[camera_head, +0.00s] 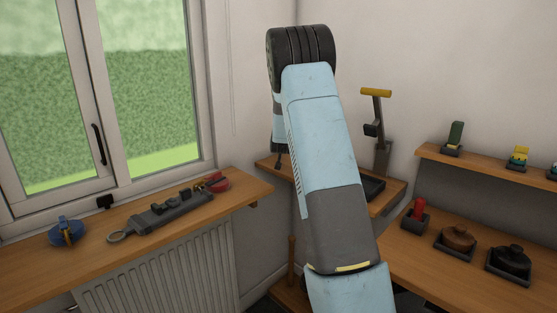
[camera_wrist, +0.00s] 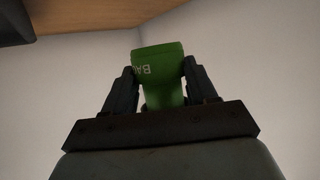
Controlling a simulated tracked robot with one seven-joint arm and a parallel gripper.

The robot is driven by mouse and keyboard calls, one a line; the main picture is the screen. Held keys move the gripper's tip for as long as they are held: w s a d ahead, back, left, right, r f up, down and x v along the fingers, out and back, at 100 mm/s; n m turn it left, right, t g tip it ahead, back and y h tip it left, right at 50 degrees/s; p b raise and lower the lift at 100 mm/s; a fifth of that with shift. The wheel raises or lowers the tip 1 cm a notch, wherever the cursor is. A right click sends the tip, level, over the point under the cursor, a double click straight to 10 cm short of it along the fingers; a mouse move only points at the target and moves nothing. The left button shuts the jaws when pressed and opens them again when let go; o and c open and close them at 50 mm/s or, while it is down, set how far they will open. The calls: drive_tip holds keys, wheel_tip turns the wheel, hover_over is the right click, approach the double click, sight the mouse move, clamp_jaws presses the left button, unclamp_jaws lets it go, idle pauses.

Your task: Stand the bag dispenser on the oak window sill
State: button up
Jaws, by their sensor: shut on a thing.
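The bag dispenser (camera_wrist: 160,72) is green, with pale lettering that reads upside down in the wrist view. My gripper (camera_wrist: 159,85) is shut on it, a dark finger on each side. In the head view my arm hides the gripper and the dispenser. The oak window sill (camera_head: 238,193) runs below the window at the left of the head view. Its right end is bare, and there is a gap of bare wood between the blue round thing and the grey strip.
A corner shelf (camera_head: 393,197) bears a yellow-handled stand (camera_head: 377,130). A bench (camera_head: 420,262) at right holds several trays. An upper shelf (camera_head: 488,168) holds small items.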

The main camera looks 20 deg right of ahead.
drive_tip(key=w+f, duration=0.1)
drive_tip(key=f, duration=0.1)
drive_tip(key=w+d+f, duration=0.1)
drive_tip(key=w+f, duration=0.1)
drive_tip(key=shift+w, duration=0.1)
drive_tip(key=shift+f, duration=1.5)
drive_tip(key=o, duration=1.1)
